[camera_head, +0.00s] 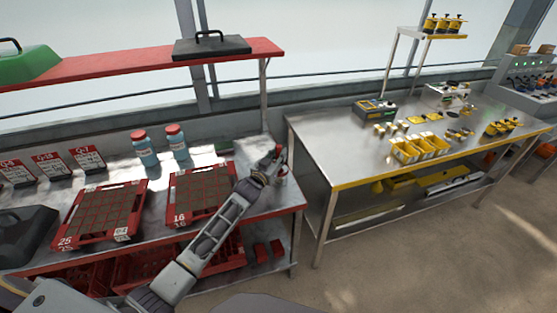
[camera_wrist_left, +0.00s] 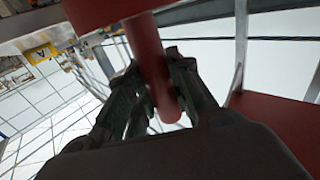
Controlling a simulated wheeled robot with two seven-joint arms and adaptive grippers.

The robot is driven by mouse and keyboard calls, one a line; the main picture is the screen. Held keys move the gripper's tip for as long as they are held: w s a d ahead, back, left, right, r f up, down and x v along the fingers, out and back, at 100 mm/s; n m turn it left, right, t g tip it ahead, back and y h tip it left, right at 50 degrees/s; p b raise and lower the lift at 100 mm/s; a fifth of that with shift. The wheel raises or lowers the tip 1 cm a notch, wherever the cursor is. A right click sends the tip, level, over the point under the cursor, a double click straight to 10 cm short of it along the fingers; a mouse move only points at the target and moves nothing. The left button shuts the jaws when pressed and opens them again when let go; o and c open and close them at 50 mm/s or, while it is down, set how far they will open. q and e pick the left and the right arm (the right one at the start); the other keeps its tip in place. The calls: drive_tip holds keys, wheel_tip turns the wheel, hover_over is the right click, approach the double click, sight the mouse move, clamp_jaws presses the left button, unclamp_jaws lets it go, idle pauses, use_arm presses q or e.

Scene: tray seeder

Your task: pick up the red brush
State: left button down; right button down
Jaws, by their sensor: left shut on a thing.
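The red brush (camera_wrist_left: 152,60) shows in the left wrist view as a red round handle running between my fingers, with a wider red block at its upper end. My left gripper (camera_wrist_left: 160,88) is shut on the handle, one finger on each side. In the head view my left gripper (camera_head: 272,163) is over the right end of the near left bench, and a small red part of the brush (camera_head: 277,150) shows at its tip. The bristles cannot be made out. My right gripper is out of view.
Two red seed trays (camera_head: 73,232) (camera_head: 172,213) lie on the left bench, with two red-capped blue bottles (camera_head: 145,152) (camera_head: 177,146) behind. A red shelf (camera_head: 120,64) runs above. A steel table (camera_head: 335,150) stands to the right, across a gap.

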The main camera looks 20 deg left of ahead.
use_arm(q)
wheel_tip(320, 180, up, 10)
drive_tip(key=shift+f+p, duration=0.1)
drive_tip(key=shift+p, duration=0.2)
idle(0.8)
